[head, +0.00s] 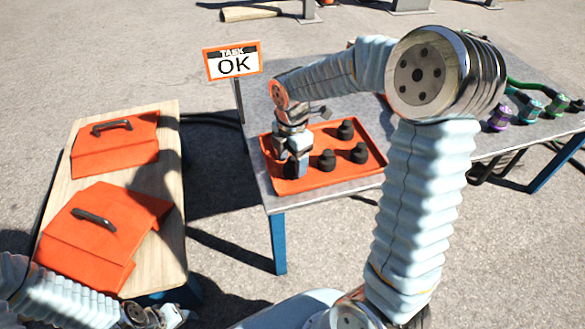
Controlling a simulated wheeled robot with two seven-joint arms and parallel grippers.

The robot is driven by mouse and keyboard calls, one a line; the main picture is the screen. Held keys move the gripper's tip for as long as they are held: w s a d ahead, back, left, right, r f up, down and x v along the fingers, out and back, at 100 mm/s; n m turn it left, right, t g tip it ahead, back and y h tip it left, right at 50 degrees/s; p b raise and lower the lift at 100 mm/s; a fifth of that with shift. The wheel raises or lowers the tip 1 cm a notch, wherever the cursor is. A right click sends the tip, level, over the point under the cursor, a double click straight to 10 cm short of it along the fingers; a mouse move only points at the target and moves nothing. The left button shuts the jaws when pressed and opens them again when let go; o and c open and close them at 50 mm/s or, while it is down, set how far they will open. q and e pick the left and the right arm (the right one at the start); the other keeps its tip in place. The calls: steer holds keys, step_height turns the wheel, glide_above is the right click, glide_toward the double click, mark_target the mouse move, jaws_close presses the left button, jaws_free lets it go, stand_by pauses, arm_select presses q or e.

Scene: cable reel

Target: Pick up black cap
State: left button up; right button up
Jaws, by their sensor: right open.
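Several black caps stand in an orange tray (330,180) on the grey table. One black cap (346,130) is at the back, one (359,152) at the right and one (326,159) near the middle. My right gripper (291,172) points down into the tray's left part, open. A dark cap (291,169) shows low at its fingers, partly hidden by them; I cannot tell whether they touch it. My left gripper (172,316) is at the bottom edge, beside the wooden table, and its jaws are unclear.
A wooden table (168,150) at left bears two orange covers with black handles (118,145) (110,225). A sign reading "TASK OK" (233,62) stands behind the grey table's left corner (275,205). Purple and green cable connectors (530,108) lie at the right. My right arm crosses the middle.

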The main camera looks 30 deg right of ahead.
steer(key=shift+f, duration=0.9)
steer(key=c, duration=0.9)
